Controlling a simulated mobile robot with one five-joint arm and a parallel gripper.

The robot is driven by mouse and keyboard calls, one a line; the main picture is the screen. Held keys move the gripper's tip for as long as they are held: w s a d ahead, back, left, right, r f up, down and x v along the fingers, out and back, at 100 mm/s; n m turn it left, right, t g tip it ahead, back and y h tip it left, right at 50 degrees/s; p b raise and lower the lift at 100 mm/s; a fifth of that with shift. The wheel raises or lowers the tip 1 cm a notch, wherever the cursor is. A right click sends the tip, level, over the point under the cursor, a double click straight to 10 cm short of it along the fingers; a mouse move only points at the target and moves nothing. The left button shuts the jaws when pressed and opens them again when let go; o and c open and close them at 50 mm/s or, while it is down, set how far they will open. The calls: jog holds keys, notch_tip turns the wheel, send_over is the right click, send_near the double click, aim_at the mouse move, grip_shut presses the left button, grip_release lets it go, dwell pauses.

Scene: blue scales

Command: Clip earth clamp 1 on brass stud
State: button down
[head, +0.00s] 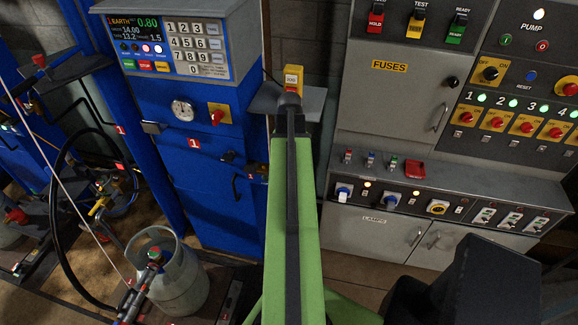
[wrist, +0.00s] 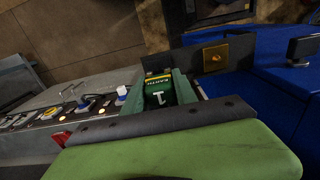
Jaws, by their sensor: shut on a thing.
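In the wrist view, earth clamp 1 (wrist: 160,94) is dark green with a yellow EARTH band and a white 1. My gripper (wrist: 163,82) is shut on it, with a finger at each side. A brass-coloured plate with a small round stud (wrist: 213,57) is mounted against a dark bracket beside the blue cabinet. It lies beyond and to the right of the clamp, apart from it in the picture. The clamp's jaws are hidden. In the head view my green arm reaches up the middle; I cannot make out the clamp or stud there.
The blue cabinet 1 (head: 215,190) stands left of my arm, the grey fuse cabinet (head: 392,95) right. A grey shelf (head: 313,103) with a yellow-and-red piece (head: 293,79) lies between them. A gas bottle (head: 175,280) and black hose (head: 60,220) are lower left.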

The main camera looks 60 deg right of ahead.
jog(key=shift+r+p, duration=1.55)
jog(key=shift+r, duration=0.15)
jog(key=shift+f, duration=0.1)
